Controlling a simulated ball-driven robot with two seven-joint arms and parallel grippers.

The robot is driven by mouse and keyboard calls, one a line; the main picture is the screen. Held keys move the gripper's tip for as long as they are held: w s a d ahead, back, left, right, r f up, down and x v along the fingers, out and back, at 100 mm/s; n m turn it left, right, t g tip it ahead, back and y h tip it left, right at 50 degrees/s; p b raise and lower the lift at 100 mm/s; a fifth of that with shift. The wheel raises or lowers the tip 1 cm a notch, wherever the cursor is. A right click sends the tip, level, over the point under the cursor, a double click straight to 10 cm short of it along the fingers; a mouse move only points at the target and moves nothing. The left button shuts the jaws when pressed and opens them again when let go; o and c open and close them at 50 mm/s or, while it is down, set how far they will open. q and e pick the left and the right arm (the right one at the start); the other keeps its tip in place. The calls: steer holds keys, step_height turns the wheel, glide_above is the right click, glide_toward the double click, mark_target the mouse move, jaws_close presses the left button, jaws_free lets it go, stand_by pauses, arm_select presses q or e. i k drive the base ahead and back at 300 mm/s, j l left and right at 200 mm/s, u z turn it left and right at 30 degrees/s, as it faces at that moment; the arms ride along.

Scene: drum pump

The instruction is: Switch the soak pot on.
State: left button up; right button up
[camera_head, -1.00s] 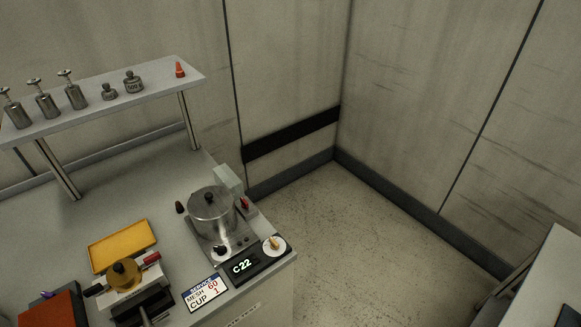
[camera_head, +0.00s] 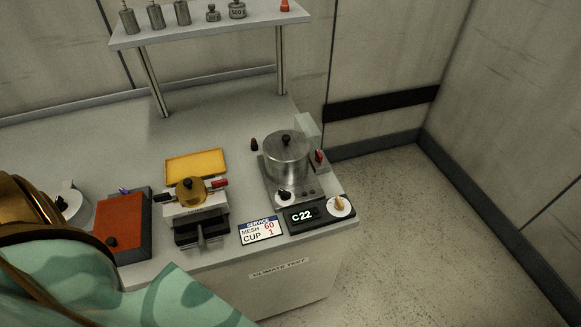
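The soak pot appears to be the lidded steel pot (camera_head: 286,157) with a black lid knob, standing on a grey base (camera_head: 309,190) at the bench's right end. On the base front is a black knob on a white disc (camera_head: 285,198). Beside it a dark display (camera_head: 303,216) reads "C22". Right of that is a white dial (camera_head: 341,207) with a tan pointer. A small red part (camera_head: 319,156) sits at the pot's right, by a pale box (camera_head: 307,129). Neither gripper shows; part of my arm fills the lower left corner.
A service card (camera_head: 261,230) reads mesh 60, cup 1. Left of it are a brass-topped device (camera_head: 190,191), a yellow tray (camera_head: 196,164) and an orange-red box (camera_head: 122,226). A raised shelf (camera_head: 205,27) holds metal weights. Open floor (camera_head: 410,230) lies right of the bench.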

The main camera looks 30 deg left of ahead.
mark_target(284, 195)
steer(key=u, duration=1.05)
steer(key=l, duration=0.55)
steer(key=i+u, duration=0.05)
